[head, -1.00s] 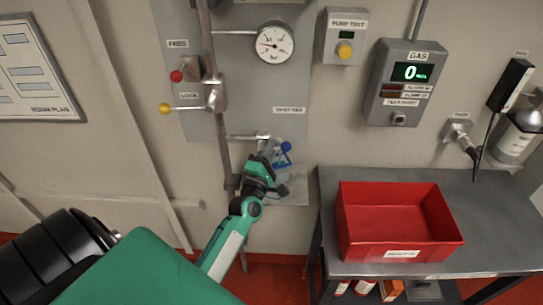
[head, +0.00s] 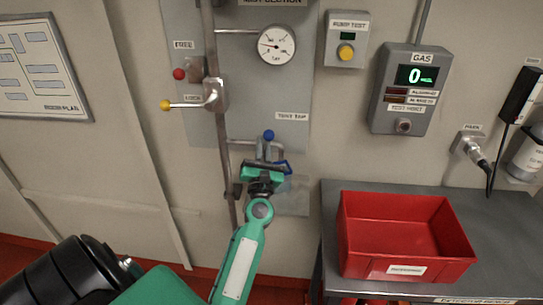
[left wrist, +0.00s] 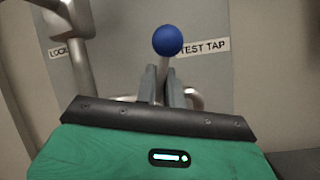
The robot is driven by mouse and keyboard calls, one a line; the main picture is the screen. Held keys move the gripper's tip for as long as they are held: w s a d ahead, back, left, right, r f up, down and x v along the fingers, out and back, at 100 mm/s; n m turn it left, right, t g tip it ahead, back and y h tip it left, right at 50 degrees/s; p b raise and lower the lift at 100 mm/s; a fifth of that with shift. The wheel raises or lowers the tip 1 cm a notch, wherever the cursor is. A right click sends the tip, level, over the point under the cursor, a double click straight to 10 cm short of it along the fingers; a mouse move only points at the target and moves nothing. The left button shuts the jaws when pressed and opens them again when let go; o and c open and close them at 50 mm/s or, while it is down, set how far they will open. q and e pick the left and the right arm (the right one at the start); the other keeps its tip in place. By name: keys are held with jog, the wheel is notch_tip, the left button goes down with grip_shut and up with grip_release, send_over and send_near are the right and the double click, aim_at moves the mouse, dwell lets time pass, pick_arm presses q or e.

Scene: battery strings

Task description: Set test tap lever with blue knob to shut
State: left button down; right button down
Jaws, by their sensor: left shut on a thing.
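The test tap lever's blue knob (head: 268,135) stands above my left gripper (head: 264,160) in the head view, beside the "TEST TAP" label (head: 291,116). In the left wrist view the blue knob (left wrist: 168,40) sits on top of a pale lever stem (left wrist: 162,66) that points up. My left gripper (left wrist: 162,88) is shut on the lever stem just below the knob. The gripper hides the lower stem and most of the tap body. My right gripper is not in view.
A lever with a yellow knob (head: 166,104) and a red knob (head: 179,74) are up and left on the same panel. A gauge (head: 277,44) is above. A red bin (head: 405,235) stands on the grey table (head: 500,207) to the right.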

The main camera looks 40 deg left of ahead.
pick_arm(q)
jog(key=n, duration=0.2)
jog(key=shift+s+a+n+g+y, duration=0.1)
jog(key=shift+a+n+g+y, duration=0.05)
jog(key=shift+n+g+y, duration=0.2)
jog(key=shift+s+a+n+g+y+b, duration=0.1)
jog(key=shift+a+n+g+y+b, duration=0.2)
jog(key=shift+n, duration=0.4)
jog(key=shift+s+d+n+g+y+b, duration=0.1)
jog(key=shift+n+g+y, duration=0.25)
jog(key=shift+n, duration=0.3)
jog(key=shift+a+n, duration=0.1)
jog(key=shift+n, duration=0.2)
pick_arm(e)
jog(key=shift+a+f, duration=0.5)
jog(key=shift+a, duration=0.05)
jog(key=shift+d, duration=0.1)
pick_arm(q)
jog(key=c, duration=1.5)
grip_release()
jog(key=shift+r, duration=0.15)
